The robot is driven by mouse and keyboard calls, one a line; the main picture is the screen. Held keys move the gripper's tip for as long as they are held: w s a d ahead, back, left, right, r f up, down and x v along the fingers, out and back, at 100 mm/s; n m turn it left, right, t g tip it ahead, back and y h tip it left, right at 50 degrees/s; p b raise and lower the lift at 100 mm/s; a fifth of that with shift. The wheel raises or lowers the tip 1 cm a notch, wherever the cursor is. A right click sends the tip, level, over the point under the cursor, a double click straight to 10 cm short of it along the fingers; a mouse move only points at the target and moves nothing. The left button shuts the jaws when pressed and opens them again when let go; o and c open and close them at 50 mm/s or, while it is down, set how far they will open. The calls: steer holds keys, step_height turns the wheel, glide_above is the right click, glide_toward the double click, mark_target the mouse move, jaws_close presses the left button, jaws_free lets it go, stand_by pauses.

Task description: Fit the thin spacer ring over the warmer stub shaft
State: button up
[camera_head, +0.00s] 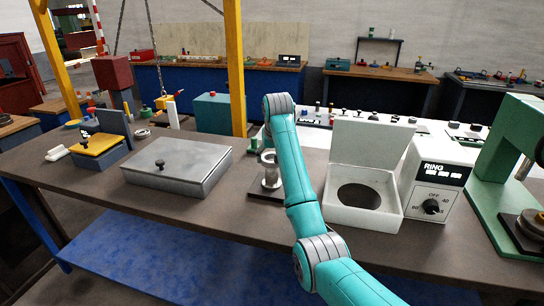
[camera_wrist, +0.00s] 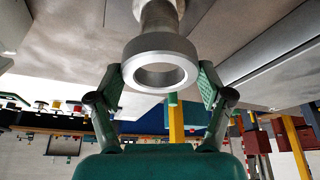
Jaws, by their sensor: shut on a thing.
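My gripper (camera_wrist: 160,86) is closed on a grey metal ring (camera_wrist: 160,52), with one green pad at each side of it in the wrist view. The ring's bright end face and its round opening face the camera. A narrower grey post, the stub shaft (camera_wrist: 158,12), shows directly beyond the ring, in line with it. I cannot tell whether the ring is around the shaft or just above it. In the head view the shaft (camera_head: 271,178) stands upright on a dark base, partly behind my teal arm. My arm largely hides the gripper there.
A white warmer (camera_head: 335,210) with its lid raised and a round well stands right of my arm. Its control box (camera_head: 437,185) reads RING. A green press (camera_head: 500,140) is at far right. A grey lidded box (camera_head: 178,170) lies left. Bare bench (camera_head: 90,190) shows at front left.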

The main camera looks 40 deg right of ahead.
mark_target(272, 176)
steer(key=shift+f, duration=4.15)
steer(key=o, duration=1.2)
steer(key=v, duration=1.2)
steer(key=shift+w, duration=0.1)
